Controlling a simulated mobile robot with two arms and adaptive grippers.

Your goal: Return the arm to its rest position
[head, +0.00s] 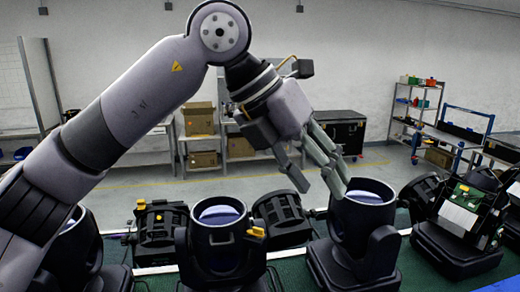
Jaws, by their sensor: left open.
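My left arm reaches in from the left and bends down at its elbow. My left gripper (321,189) is open, and I see nothing between its fingers. Its fingers point down, close to the upper left rim of a black par can (352,240) at the right. I cannot tell whether a fingertip touches that can. Another par can (215,257) stands upright left of the gripper. A third par can (82,247) is partly hidden behind my arm. My right gripper is not in view.
Black lamp units (157,226) stand between the cans on a green surface. More equipment with a white panel (459,218) crowds the right. Behind are cardboard boxes (199,118), a black case (341,128), a shelf rack (415,108) and a blue cart (462,130). Open floor lies between.

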